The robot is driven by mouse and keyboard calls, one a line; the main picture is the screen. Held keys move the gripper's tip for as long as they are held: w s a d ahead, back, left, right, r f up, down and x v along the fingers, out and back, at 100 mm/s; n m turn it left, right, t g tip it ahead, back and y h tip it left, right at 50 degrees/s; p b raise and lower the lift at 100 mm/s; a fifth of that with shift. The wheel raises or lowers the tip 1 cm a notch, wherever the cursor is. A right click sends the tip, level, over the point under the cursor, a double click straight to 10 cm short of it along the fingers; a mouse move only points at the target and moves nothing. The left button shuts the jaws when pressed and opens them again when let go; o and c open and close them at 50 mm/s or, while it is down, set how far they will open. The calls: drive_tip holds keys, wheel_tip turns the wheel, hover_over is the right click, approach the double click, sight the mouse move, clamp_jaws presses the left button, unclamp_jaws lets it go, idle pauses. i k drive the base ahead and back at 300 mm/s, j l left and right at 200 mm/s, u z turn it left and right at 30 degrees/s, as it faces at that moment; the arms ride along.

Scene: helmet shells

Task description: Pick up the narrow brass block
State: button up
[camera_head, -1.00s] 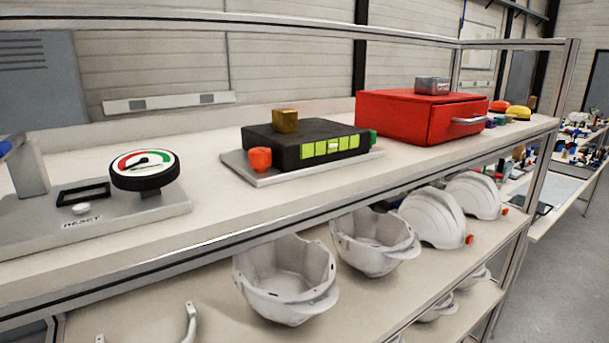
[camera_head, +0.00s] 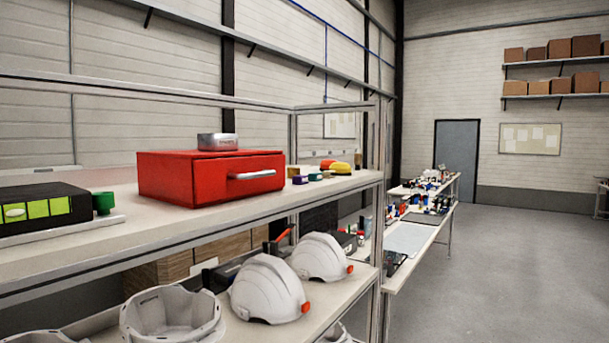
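No block that I can clearly tell as the narrow brass block shows now. A small brownish upright piece (camera_head: 358,158) stands at the far end of the top shelf; it is too small to tell what it is. The black box (camera_head: 40,212) with lime-green squares is cut off by the left edge, and the part of its top in view is bare. My gripper is not in view.
A red drawer box (camera_head: 165,180) with a grey tin (camera_head: 217,141) on it stands on the top shelf (camera_head: 210,222). White helmet shells (camera_head: 268,288) fill the shelf below. A long table (camera_head: 415,238) stands beyond, with open grey floor (camera_head: 500,270) at right.

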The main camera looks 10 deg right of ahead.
sight(292, 171)
drive_tip(key=i+l+u, duration=0.3)
drive_tip(key=i+l, duration=0.2)
drive_tip(key=l, duration=0.15)
drive_tip(key=i+l+u, duration=0.1)
drive_tip(key=l, duration=0.25)
drive_tip(key=i+l+u, duration=0.15)
drive_tip(key=i+l, duration=0.15)
drive_tip(key=i+l+u, duration=0.15)
drive_tip(key=l, duration=0.3)
